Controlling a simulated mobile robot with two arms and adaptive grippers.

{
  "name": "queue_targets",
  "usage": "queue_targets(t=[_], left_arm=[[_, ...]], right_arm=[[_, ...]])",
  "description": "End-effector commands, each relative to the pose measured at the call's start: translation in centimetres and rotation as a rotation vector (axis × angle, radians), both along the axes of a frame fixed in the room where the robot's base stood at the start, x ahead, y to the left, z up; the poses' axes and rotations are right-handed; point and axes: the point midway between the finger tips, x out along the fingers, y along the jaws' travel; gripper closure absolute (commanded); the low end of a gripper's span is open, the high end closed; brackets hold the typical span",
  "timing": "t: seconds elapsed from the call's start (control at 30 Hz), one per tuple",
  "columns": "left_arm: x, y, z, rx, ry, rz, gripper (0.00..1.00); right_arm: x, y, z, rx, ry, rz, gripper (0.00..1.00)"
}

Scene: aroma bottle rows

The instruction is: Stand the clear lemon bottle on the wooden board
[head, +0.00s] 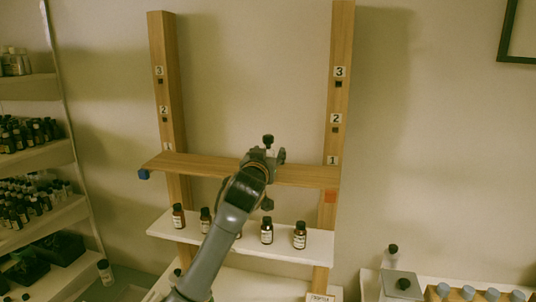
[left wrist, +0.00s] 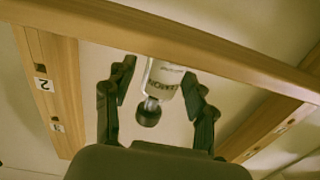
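The wooden board (head: 205,164) spans two wooden posts at the marks labelled 1; its edge also crosses the left wrist view (left wrist: 235,62). The clear bottle (left wrist: 163,78) has a black cap and a pale label, too blurred to read surely. In the head view its cap (head: 268,139) shows above my left gripper (head: 268,155). The bottle is upright at the board; the wrist picture is upside down. The board's edge hides its base, so I cannot see the contact. My left gripper's fingers (left wrist: 160,92) are spread either side of the bottle, with a gap showing. My right gripper is out of view.
A white shelf (head: 215,238) below the board carries several brown bottles (head: 299,235). A blue block (head: 143,174) is at the board's left end. Racks of bottles stand at the far left. Another bottle (head: 391,257) and a box stand at lower right. The board's left half is clear.

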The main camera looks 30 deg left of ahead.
Motion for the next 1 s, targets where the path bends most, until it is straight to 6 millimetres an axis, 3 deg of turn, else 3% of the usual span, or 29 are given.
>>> queue_targets(t=[0.2, 0.33, 0.8, 1.0], left_arm=[[0.0, 0.0, 0.4, 0.0, -0.001, 0.0, 0.45], [-1.1, -0.3, 0.1, 0.0, -0.002, -0.001, 0.45], [-9.6, -2.7, 0.1, -0.001, -0.003, -0.001, 0.45], [-11.3, -3.1, 0.2, -0.001, 0.0, 0.0, 0.45]], right_arm=[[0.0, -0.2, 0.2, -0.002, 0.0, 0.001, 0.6], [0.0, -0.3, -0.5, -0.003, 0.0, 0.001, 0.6], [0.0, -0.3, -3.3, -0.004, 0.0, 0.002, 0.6], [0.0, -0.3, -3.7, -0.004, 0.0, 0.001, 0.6]])
